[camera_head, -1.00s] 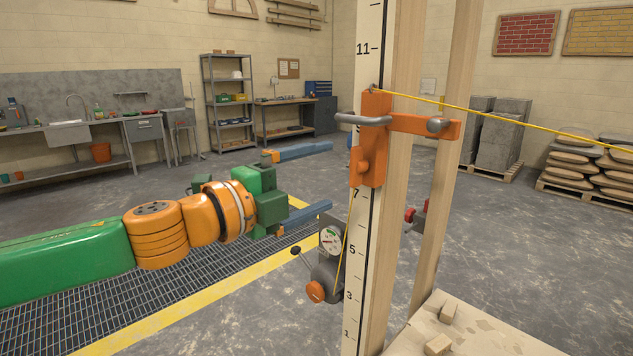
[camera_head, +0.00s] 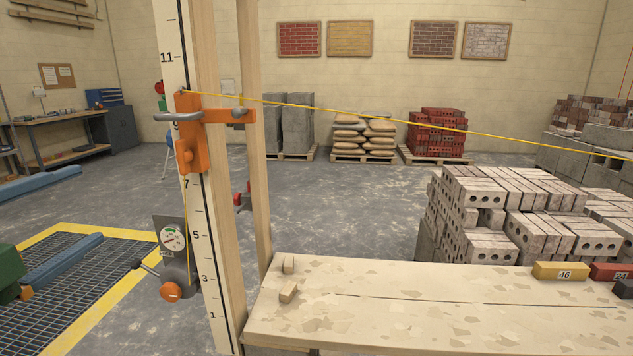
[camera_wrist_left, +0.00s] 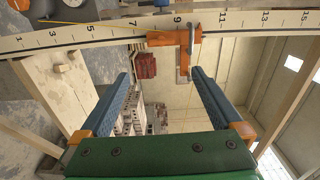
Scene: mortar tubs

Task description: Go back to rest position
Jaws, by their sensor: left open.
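My left gripper (camera_head: 92,203) is at the left edge of the head view, with its two blue fingers wide apart and nothing between them. It is left of the upright measuring post (camera_head: 177,80) and apart from it. In the left wrist view my open left gripper (camera_wrist_left: 160,73) points towards the post, which crosses the top of the picture. An orange clamp (camera_head: 190,150) sits on the post near the marks 7 to 9; it also shows in the left wrist view (camera_wrist_left: 160,38). My right gripper is out of view.
A gauge with a crank (camera_head: 172,240) is low on the post. A yellow line (camera_head: 370,115) runs from the clamp to the right. A plank table (camera_head: 380,300) stands at front right, with stacked bricks (camera_head: 490,215) behind it.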

